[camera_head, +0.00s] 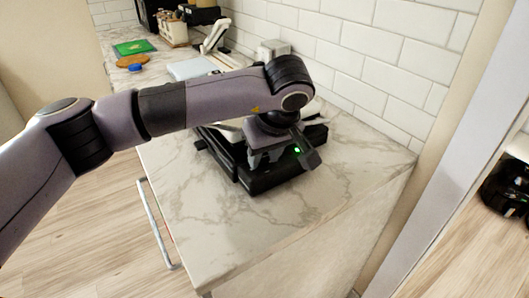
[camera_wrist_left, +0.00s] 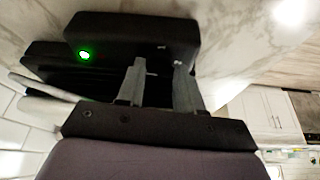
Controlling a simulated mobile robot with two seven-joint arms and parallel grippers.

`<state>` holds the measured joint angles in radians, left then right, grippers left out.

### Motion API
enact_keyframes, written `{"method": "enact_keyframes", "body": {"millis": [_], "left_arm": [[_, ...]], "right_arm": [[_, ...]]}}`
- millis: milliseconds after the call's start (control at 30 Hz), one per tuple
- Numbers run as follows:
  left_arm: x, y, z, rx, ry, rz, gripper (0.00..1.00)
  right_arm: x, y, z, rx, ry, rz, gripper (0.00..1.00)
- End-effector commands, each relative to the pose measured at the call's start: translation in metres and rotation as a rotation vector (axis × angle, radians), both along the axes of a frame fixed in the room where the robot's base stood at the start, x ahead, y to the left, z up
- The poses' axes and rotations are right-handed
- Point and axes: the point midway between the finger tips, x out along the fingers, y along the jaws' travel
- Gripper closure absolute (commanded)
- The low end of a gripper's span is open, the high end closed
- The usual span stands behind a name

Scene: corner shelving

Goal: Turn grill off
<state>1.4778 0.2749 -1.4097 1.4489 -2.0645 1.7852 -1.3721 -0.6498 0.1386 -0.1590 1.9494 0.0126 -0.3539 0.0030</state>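The grill (camera_head: 262,180) is a black appliance on the marble counter, near its right end. A green light glows on a black block (camera_head: 309,155) at its right side. In the left wrist view the block (camera_wrist_left: 130,36) and its lit green light (camera_wrist_left: 84,56) are just beyond the fingertips. My left gripper (camera_head: 265,160) reaches over the grill from above. Its two grey fingers (camera_wrist_left: 160,66) are apart, with nothing seen between them. The fingertips are close to the black block; I cannot tell whether they touch it. My arm hides part of the grill. My right gripper is out of view.
The marble counter (camera_head: 200,225) is clear in front of the grill. A white tiled wall (camera_head: 350,60) stands behind it. A green board (camera_head: 133,47), a brown round board (camera_head: 132,60) and a white scale-like item (camera_head: 192,68) lie farther back. A handle bar (camera_head: 154,225) sticks out from the counter front.

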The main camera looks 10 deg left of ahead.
Motion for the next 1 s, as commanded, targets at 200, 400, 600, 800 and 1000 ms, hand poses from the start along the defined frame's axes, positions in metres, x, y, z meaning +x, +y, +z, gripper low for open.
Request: {"method": "enact_keyframes", "body": {"millis": [200, 400, 600, 800, 1000], "left_arm": [[0.0010, -0.0010, -0.0005, 0.001, 0.001, 0.060, 0.94], [0.0013, -0.0016, 0.0004, 0.000, 0.000, 0.132, 0.94], [0.0014, -0.0015, 0.0007, 0.001, 0.000, 0.132, 0.94], [0.0014, -0.0015, 0.0007, 0.000, -0.001, 0.132, 0.38], [0.0013, -0.0017, 0.0012, 0.000, 0.000, 0.132, 0.38]], "right_arm": [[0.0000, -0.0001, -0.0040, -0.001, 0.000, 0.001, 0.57], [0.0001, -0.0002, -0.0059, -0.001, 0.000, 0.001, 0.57], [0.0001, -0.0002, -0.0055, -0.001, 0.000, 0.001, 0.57], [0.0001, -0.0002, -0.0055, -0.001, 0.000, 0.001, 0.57], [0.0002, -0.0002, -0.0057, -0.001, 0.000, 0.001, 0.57]]}}
